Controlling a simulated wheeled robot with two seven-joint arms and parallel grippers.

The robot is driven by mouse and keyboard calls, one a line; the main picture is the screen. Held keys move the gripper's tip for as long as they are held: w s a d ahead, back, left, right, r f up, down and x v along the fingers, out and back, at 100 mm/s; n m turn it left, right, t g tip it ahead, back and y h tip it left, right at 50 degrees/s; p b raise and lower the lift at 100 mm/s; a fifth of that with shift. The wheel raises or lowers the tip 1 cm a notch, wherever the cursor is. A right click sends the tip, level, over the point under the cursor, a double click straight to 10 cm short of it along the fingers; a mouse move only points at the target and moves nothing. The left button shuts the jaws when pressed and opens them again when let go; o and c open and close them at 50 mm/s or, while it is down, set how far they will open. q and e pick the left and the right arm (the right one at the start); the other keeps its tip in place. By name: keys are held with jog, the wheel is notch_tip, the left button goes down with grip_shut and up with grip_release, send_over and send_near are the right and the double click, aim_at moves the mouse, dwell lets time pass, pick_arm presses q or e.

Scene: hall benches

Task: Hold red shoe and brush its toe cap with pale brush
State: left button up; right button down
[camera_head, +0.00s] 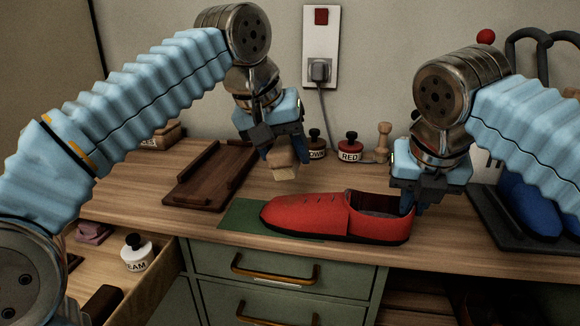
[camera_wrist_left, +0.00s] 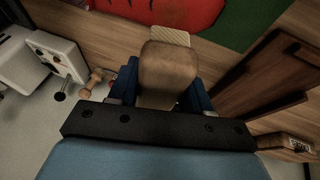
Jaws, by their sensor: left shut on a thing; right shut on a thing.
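The red shoe (camera_head: 318,215) lies on the bench along its front edge, toe to the left, partly over a green mat (camera_head: 240,213). My right gripper (camera_head: 412,206) is shut on the shoe at its heel end. My left gripper (camera_head: 280,150) is shut on the pale brush (camera_head: 284,158), whose wooden back and pale bristles show. The brush is above and behind the toe, apart from the shoe in the head view. In the left wrist view the brush (camera_wrist_left: 168,72) fills the middle, its bristles pointing towards the red shoe (camera_wrist_left: 150,14).
A dark wooden tray (camera_head: 208,178) lies left of the mat. Jars labelled RED (camera_head: 350,148) and another stand at the back beside a wooden peg (camera_head: 382,140). An open drawer (camera_head: 150,275) holds a cream jar (camera_head: 136,252). Blue shoes (camera_head: 530,205) lie on a dark tray at right.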

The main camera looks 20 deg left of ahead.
pick_arm(q)
jog(key=shift+a+r, duration=0.15)
jog(key=shift+r, duration=0.5)
jog(key=shift+r, duration=0.1)
jog(key=shift+s+a+r, duration=0.1)
jog(key=shift+a+r, duration=0.1)
jog(key=shift+r, duration=0.5)
jog(key=shift+a+r, duration=0.15)
jog(key=shift+r, duration=0.5)
jog(key=shift+d+f, duration=0.25)
jog(key=shift+f, duration=0.85)
jog(key=shift+d+f, duration=0.3)
jog(key=shift+f, duration=0.85)
jog(key=shift+d+f, duration=0.25)
jog(key=shift+f, duration=0.85)
jog(key=shift+d+f, duration=0.15)
jog(key=shift+f, duration=0.35)
jog(key=shift+d+f, duration=0.15)
jog(key=shift+f, duration=0.35)
